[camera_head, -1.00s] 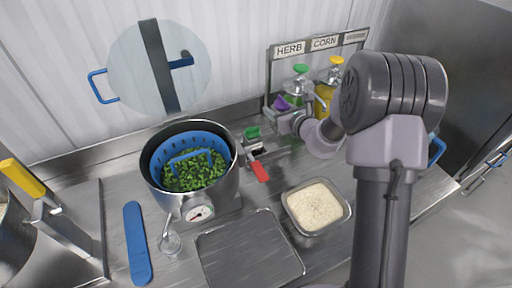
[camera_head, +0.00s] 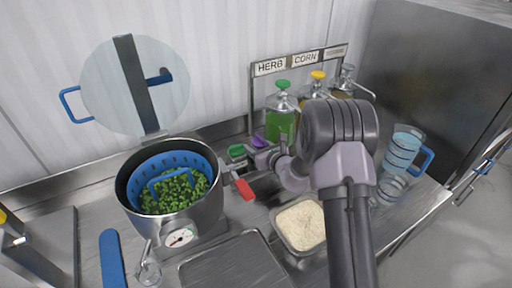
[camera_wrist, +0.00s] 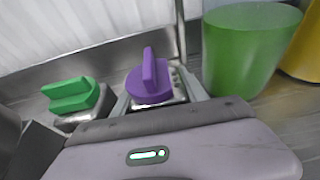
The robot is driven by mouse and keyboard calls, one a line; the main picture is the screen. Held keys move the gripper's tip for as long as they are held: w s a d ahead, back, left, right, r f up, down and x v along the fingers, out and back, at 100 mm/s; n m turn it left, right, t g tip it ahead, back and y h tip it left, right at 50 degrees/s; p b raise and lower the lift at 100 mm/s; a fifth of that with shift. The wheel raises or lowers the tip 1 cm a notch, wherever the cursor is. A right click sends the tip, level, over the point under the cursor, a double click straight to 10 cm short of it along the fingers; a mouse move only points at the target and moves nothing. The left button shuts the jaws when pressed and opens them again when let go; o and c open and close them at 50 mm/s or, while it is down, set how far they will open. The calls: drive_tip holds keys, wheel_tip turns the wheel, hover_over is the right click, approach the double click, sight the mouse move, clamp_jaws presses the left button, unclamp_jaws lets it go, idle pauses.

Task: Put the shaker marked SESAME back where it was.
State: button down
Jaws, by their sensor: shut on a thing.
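A small metal shaker with a purple knob top (camera_wrist: 148,78) stands between my gripper's fingers in the wrist view. In the head view its purple top (camera_head: 258,141) shows near the back of the counter, in front of the green bottle. My gripper (camera_wrist: 155,100) is shut on this shaker, which looks roughly upright. No SESAME marking is readable, and I cannot tell whether its base touches the counter. A second shaker with a green knob top (camera_wrist: 72,96) stands just left of it; it also shows in the head view (camera_head: 236,151).
A green bottle (camera_head: 281,118) and a yellow-capped bottle (camera_head: 318,84) stand behind under a sign rack (camera_head: 300,61) reading HERB and CORN. A rice pan (camera_head: 275,228) and measuring jug (camera_head: 403,150) are nearby.

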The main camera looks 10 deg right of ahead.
drive_tip(key=c, duration=0.6)
unclamp_jaws()
drive_tip(key=shift+r+p, duration=0.25)
drive_tip(key=shift+p, duration=0.05)
drive_tip(key=p+v, duration=0.2)
drive_tip(key=v, duration=1)
drive_tip(key=shift+f, duration=0.2)
drive_tip(key=shift+s+f, duration=0.1)
